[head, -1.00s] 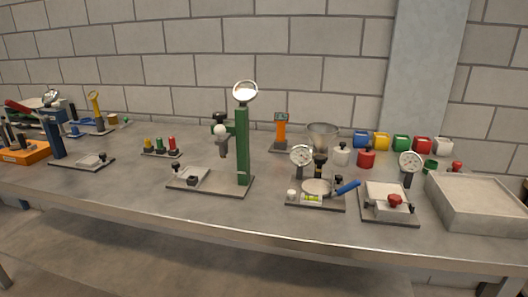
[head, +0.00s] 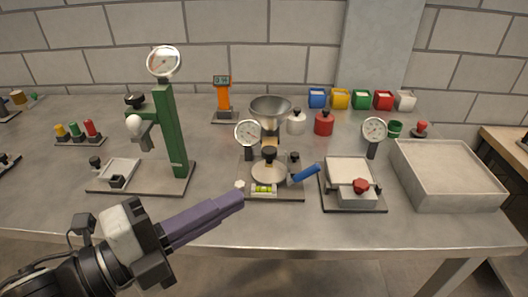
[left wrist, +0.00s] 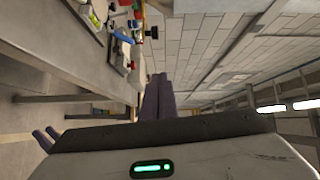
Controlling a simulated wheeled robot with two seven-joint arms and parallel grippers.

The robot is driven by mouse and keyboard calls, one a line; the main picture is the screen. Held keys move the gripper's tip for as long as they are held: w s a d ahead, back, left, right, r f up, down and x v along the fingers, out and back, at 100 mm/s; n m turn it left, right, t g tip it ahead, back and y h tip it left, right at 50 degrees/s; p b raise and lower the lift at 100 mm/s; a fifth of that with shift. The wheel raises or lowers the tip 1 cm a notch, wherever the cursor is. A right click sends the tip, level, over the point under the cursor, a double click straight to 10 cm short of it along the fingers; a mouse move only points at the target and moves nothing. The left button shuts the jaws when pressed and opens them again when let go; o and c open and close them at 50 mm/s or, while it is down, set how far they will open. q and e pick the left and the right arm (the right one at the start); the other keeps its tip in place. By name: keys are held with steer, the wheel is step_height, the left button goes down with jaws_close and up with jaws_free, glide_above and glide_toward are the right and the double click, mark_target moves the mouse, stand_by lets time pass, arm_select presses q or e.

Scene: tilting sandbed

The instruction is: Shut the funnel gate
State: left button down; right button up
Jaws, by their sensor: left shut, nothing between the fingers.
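A grey metal funnel (head: 270,107) stands mid-table in the head view, behind a small levelling device with a round pan (head: 269,173), a yellow-green level vial (head: 263,189) and a blue handle (head: 305,173). A short brass-coloured part shows just below the funnel; the gate itself is too small and hidden to tell its position. My left gripper (head: 241,198) is shut and empty, in front of the device near the table's front edge. Its fingers (left wrist: 158,98) also show in the left wrist view. Two purple fingertips, probably my right gripper (left wrist: 45,138), show at that view's lower left.
A green press stand (head: 172,130) with a dial is left of the funnel. Two dial gauges (head: 247,133) (head: 374,131) stand nearby. A plate with a red knob (head: 361,186) and a large grey tray (head: 448,172) are to the right. Coloured bins (head: 340,98) line the back.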

arm_select(q)
steer(key=w+d+b, duration=0.5)
steer(key=w+b, duration=0.4)
steer(key=shift+w+d+f, duration=0.2)
steer(key=shift+w+f, duration=0.15)
stand_by(0.4)
